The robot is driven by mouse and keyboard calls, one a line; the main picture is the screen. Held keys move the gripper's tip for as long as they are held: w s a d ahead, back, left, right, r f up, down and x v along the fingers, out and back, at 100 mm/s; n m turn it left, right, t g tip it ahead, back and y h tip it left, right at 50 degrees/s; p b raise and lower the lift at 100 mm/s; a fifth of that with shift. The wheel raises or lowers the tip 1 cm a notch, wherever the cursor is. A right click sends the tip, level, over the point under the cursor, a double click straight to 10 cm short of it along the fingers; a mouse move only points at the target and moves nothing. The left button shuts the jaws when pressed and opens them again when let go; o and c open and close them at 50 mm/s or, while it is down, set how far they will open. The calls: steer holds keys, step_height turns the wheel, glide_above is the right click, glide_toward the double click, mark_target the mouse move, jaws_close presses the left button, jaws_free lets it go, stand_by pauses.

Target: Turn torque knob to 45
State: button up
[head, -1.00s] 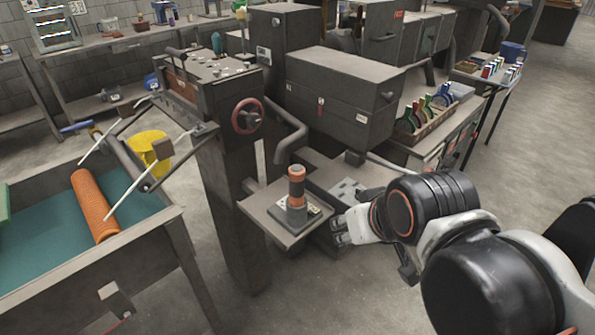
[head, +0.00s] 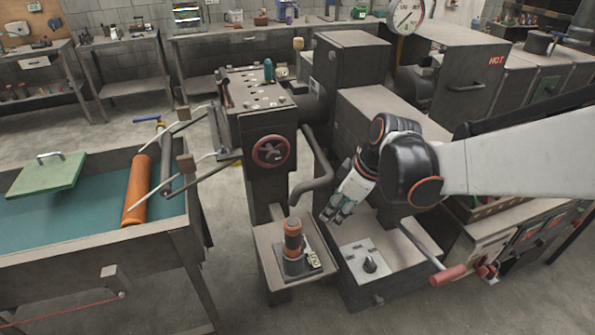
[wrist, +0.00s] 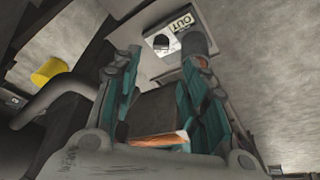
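No knob is readably marked as torque. A small dark knob (head: 370,265) sits on a pale plate on the low box, below and right of my gripper. A black-and-orange upright cylinder (head: 293,240) stands on a small shelf at the lower middle, beside a small marked plate. My gripper (head: 338,208) is above and between these, touching neither. In the wrist view its teal-padded fingers (wrist: 158,75) are spread apart with nothing clearly held. Past them show a plate reading OUT (wrist: 181,22) and the dark cylinder end (wrist: 194,42). Scale marks are too small to read.
A red handwheel (head: 271,152) is on the column, with a bent grey pipe (head: 315,178) beside it. A red-handled lever (head: 448,274) sticks out at the lower right. A teal-lined table (head: 75,215) with an orange roll (head: 137,190) stands at left.

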mark_target(304, 244)
steer(key=w+a+f+n+b, duration=0.1)
steer(key=a+f, duration=0.1)
steer(key=f, duration=0.3)
steer(key=w+a+f+n+g+b, duration=0.1)
steer(key=w+a+f, duration=0.1)
steer(key=f, duration=0.4)
steer(key=w+a+f+n+b, duration=0.1)
steer(key=a+f, duration=0.2)
steer(key=f, duration=0.2)
steer(key=shift+w+a+f+n+y, duration=0.2)
steer(key=shift+w+n+y, duration=0.1)
steer(key=shift+y, duration=0.1)
steer(key=shift+c, duration=0.6)
steer(key=c, duration=0.6)
